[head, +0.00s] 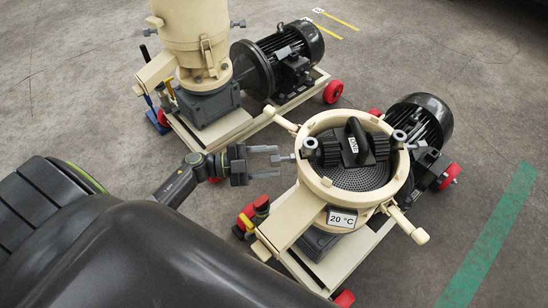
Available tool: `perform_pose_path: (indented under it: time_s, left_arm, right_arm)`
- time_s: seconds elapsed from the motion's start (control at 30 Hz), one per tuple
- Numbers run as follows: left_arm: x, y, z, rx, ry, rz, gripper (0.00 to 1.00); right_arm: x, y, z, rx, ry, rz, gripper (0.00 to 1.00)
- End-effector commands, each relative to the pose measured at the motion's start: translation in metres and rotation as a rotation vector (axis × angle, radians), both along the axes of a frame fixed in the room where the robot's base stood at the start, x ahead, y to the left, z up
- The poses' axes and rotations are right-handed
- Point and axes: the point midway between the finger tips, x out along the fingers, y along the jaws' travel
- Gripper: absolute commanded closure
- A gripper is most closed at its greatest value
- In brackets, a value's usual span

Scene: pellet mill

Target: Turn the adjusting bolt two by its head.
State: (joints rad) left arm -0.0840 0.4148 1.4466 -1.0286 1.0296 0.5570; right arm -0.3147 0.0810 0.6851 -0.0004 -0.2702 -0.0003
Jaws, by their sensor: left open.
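The near pellet mill (322,203) is cream, with an open round chamber holding a perforated die plate and a black roller assembly (356,145). A grey adjusting bolt (283,159) sticks out of the chamber's left side, its head facing my left gripper. Another grey bolt (412,136) shows at the chamber's right side. No number shows on either, so I cannot tell which is two. My left gripper (273,162) is open, its two fingers pointing right, one above and one below the left bolt's head in the picture. I cannot tell whether they touch it. My right gripper is not in view.
A second cream mill (190,35) with a black motor (292,48) stands behind on a wheeled frame. The near mill has a 20 °C display (342,218), a black motor (420,120) and cream handles on its rim (408,226). Floor is clear at the right.

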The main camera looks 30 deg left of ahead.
Motion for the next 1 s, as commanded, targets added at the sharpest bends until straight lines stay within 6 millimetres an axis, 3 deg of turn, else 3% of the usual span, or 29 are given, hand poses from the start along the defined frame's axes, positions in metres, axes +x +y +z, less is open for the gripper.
perform_pose_path:
  time_s: [0.2, 0.47, 0.8, 1.0]
  left_arm:
    - [0.010, -0.013, 0.000, 0.001, 0.000, -0.001, 0.49]
    - [0.010, -0.014, 0.000, 0.001, 0.000, -0.001, 0.49]
    - [0.010, -0.014, 0.000, 0.001, 0.000, -0.001, 0.91]
    - [0.010, -0.014, 0.000, 0.006, -0.008, -0.001, 0.94]
  right_arm:
    - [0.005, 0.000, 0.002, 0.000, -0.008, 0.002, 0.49]
    - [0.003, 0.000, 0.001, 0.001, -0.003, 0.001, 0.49]
    - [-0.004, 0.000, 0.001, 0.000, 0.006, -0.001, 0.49]
    - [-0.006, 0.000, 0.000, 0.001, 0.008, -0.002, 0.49]
